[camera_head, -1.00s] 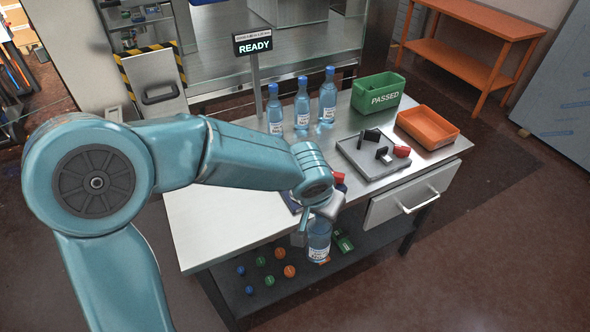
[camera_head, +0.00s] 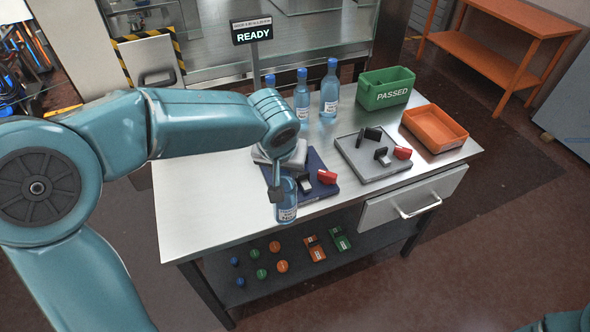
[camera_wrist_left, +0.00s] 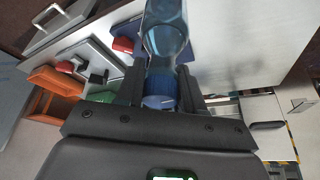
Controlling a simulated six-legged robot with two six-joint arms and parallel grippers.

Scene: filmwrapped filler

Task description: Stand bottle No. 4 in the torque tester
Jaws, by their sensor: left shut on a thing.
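My left gripper (camera_head: 276,184) is shut on a clear blue bottle (camera_head: 287,208), held upright at the table's front edge. In the left wrist view the bottle (camera_wrist_left: 166,38) sits between the two dark fingers, its blue cap (camera_wrist_left: 160,101) toward the palm. The number on its label is too small to read surely. Just behind it on the table lies a dark blue fixture (camera_head: 316,192) with grey and red jaws. A similar grey fixture (camera_head: 357,157) stands to its right. I cannot tell by name which is the torque tester. My right gripper is out of view.
Several blue-capped bottles (camera_head: 330,92) stand at the table's back, one partly hidden by my arm. A green PASSED bin (camera_head: 386,97) and an orange tray (camera_head: 434,141) stand at the right. A READY sign (camera_head: 252,33) rises behind. Coloured caps (camera_head: 261,273) lie on the lower shelf.

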